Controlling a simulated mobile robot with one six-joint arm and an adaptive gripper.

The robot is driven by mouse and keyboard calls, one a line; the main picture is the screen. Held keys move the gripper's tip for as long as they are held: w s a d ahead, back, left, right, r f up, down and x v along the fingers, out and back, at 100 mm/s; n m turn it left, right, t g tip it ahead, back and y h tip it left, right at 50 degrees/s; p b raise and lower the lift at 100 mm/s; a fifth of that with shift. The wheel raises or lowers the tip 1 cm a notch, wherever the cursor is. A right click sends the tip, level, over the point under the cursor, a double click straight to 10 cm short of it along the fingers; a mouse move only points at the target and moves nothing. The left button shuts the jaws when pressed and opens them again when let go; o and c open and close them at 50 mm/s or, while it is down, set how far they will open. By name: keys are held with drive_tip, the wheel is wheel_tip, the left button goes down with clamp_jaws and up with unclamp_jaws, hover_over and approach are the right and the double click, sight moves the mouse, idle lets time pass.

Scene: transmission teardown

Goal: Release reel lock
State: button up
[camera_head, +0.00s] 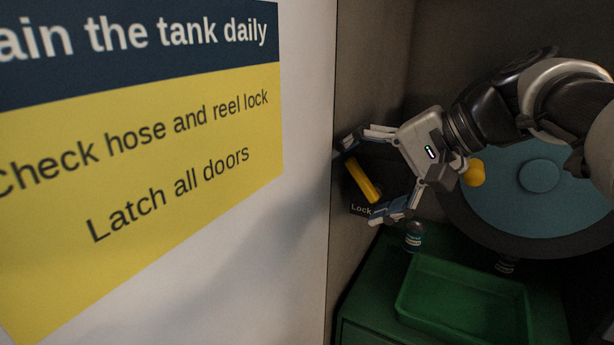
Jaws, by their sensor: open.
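A yellow lever (362,180) sits on a dark plate marked "Lock" (361,209) on the side wall of the recess. The lever is tilted, its upper end to the left. My gripper (358,180) is open, with one finger above and left of the lever and the other at its lower right end. I cannot tell whether either finger touches the lever. A large blue reel (520,205) with a dark rim stands at the right, partly hidden by my arm. A yellow knob (474,173) shows on the reel beside my wrist.
A green tray (465,325) lies on a green cabinet top (362,300) below. A small bottle (413,237) stands behind the tray, and another small item (505,266) is near the reel. A white panel (300,200) with a yellow and blue sign (140,150) fills the left.

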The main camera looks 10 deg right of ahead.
drive_tip(key=shift+c, duration=0.3)
drive_tip(key=c, duration=1.4)
drive_tip(key=shift+c, duration=0.2)
